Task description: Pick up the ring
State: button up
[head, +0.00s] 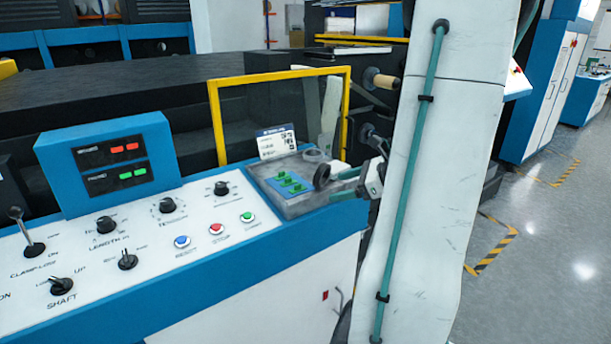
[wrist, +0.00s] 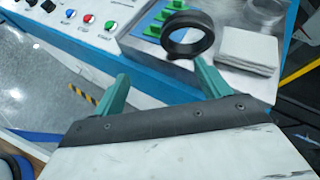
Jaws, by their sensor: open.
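A black ring (head: 319,180) is at the grey tray area at the right end of the control console, just beyond my fingertips. In the wrist view the ring (wrist: 169,46) shows its round hole and overlaps the far end of the right finger. Whether they touch, I cannot tell. My gripper (head: 338,184) is open, with its teal fingers apart and nothing between them. In the wrist view my gripper (wrist: 161,73) has the ring ahead of it, nearer the right finger than the left.
Green pieces on a blue plate (head: 273,180) lie left of the ring. A pale square stack (wrist: 249,48) lies right of it. A small printed sign (head: 277,143) and a yellow frame (head: 213,120) stand behind. Console knobs and buttons (head: 215,228) are to the left.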

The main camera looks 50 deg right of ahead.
aim_at(321, 174)
jog(key=w+m, duration=0.1)
jog(key=w, duration=0.2)
jog(key=w+d+m+t, duration=0.1)
jog(key=w, duration=0.2)
jog(key=w+m+h, duration=0.1)
jog(key=w, duration=0.1)
jog(key=shift+w+d+f, duration=0.2)
jog(key=shift+w+f, duration=0.2)
jog(key=c, duration=0.8)
jog(key=shift+r, duration=0.15)
